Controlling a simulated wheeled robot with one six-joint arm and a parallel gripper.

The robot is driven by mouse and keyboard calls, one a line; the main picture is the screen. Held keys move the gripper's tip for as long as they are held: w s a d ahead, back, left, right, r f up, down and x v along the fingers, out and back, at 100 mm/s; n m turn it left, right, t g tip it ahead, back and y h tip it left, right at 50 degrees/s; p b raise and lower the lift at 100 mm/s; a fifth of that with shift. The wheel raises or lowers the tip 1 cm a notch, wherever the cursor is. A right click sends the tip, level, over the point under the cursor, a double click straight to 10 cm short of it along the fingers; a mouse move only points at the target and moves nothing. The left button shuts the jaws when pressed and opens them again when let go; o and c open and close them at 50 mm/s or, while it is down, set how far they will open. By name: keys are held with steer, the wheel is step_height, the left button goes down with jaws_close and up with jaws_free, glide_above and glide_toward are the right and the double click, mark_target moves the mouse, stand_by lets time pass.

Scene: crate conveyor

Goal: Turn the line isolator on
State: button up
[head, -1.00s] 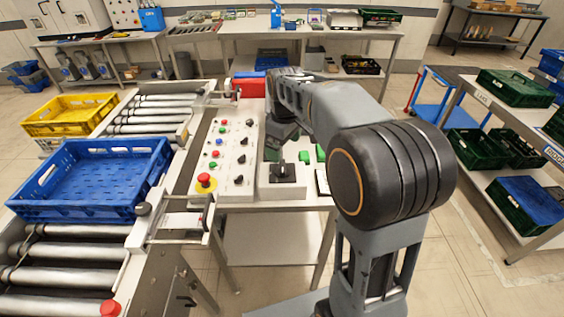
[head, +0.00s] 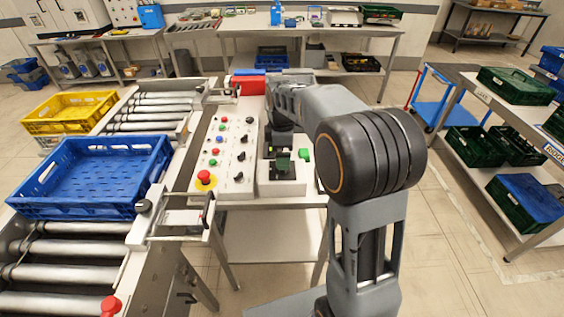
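The line isolator appears to be the pale box (head: 283,188) at the right end of the control table, beside the sloped button panel (head: 228,150). A dark part with green on it (head: 283,165) shows on top of the box, where the black handle was visible before. I cannot tell the handle's position. My gripper (head: 281,150) points down at or just above the box. Its fingers are small, dark and partly hidden by my wrist, so I cannot tell whether they are open, shut or touching the handle.
The panel carries several buttons and black knobs, with a red emergency stop (head: 205,178) on yellow at its near end. A blue crate (head: 95,205) sits on the roller conveyor (head: 70,250) at left, a yellow crate (head: 70,127) behind it. Shelves with green crates stand at right.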

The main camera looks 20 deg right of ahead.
steer(key=shift+f, duration=2.3)
steer(key=c, duration=0.9)
